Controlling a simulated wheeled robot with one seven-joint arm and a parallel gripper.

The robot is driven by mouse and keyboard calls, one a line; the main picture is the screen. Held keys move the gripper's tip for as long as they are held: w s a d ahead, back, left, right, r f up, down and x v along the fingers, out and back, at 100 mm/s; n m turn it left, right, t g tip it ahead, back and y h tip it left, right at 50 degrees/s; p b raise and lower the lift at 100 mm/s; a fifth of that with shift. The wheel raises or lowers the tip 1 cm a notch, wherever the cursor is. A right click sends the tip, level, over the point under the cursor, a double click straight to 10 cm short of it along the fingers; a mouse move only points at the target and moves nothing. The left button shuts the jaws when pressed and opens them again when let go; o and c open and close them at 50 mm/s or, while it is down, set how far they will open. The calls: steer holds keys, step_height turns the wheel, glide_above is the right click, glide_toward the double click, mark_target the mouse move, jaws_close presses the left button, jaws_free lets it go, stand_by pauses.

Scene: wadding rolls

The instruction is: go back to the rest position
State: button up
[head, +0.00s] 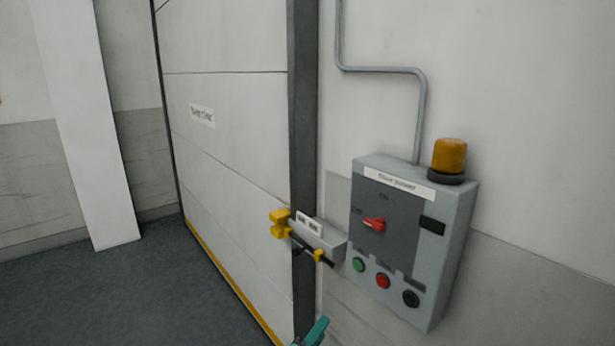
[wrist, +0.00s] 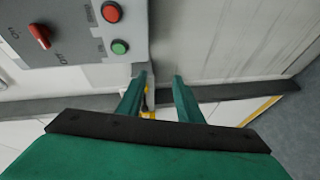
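My gripper (wrist: 160,85) shows in the wrist view with its two green fingers apart and nothing between them. It is below the grey control box in space, near the door's edge. In the head view only a teal tip of my gripper (head: 316,332) shows at the bottom edge, below the latch; the rest is out of frame. The fingers appear clear of the box, though the wrist view does not show the exact distance.
A grey door power box (head: 392,290) with a red switch (head: 374,224), buttons and an amber lamp (head: 450,156) is on the wall. A latch with yellow parts (head: 318,236) sits left of it by the large panelled door (head: 225,150). Open floor (head: 120,290) lies left.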

steer(key=s+a+f+m+y, duration=0.1)
steer(key=s+a+f+y, duration=0.15)
steer(key=s+f, duration=0.75)
steer(key=s+a+f+m+y, duration=0.15)
steer(key=s+f+y, duration=0.4)
steer(key=s, duration=0.75)
steer(key=s+r+m, duration=0.2)
steer(key=s+m, duration=0.2)
steer(key=s, duration=0.8)
steer(key=s+d+r+m+t, duration=0.1)
steer(key=s+r+m, duration=0.2)
steer(key=s, duration=0.9)
steer(key=shift+s+m, duration=0.25)
steer(key=shift+m, duration=0.2)
